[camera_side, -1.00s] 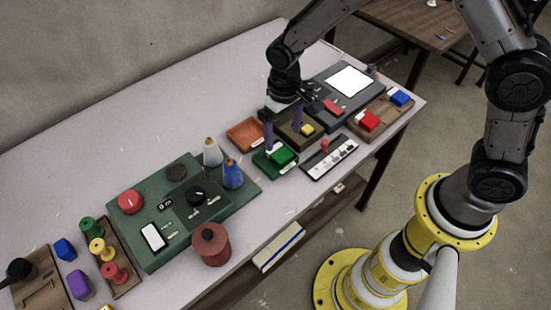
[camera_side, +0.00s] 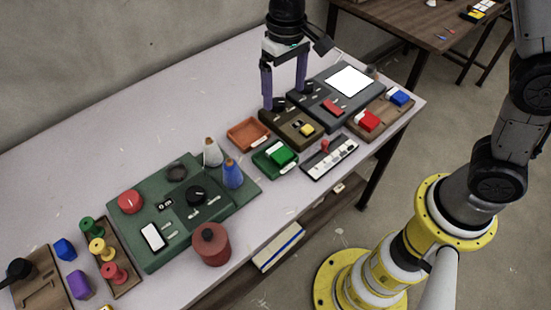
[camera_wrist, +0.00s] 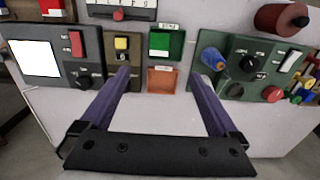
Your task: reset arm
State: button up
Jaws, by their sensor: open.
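My gripper (camera_side: 284,98) is open and empty, pointing down above the far side of the table. Its two purple fingers are wide apart in the wrist view (camera_wrist: 160,75), with nothing between them. In the side view it stands over the back of the brown box (camera_side: 292,127) with a yellow block (camera_side: 307,129) and beside the dark panel with a white screen (camera_side: 350,81). The fingertips look above the surface, but their exact height is hard to tell.
An orange tray (camera_side: 247,134) and a green tray with a green block (camera_side: 282,155) sit nearby. A green control panel (camera_side: 160,250) with knobs and cones stands to the left. A red block (camera_side: 368,120) and blue block (camera_side: 400,97) lie right. The table's back-left area is clear.

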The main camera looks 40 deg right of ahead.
jog(key=s+d+r+m+t, duration=0.1)
jog(key=s+d+r+t, duration=0.1)
jog(key=s+d+r, duration=0.3)
jog(key=s+d+r+m+t, duration=0.1)
jog(key=s+d+r, duration=0.1)
jog(key=d+r, duration=0.35)
jog(key=s+d+f+n+t, duration=0.2)
jog(key=s, duration=1.3)
jog(key=shift+s+d+t, duration=0.3)
jog(key=shift+s+d, duration=0.05)
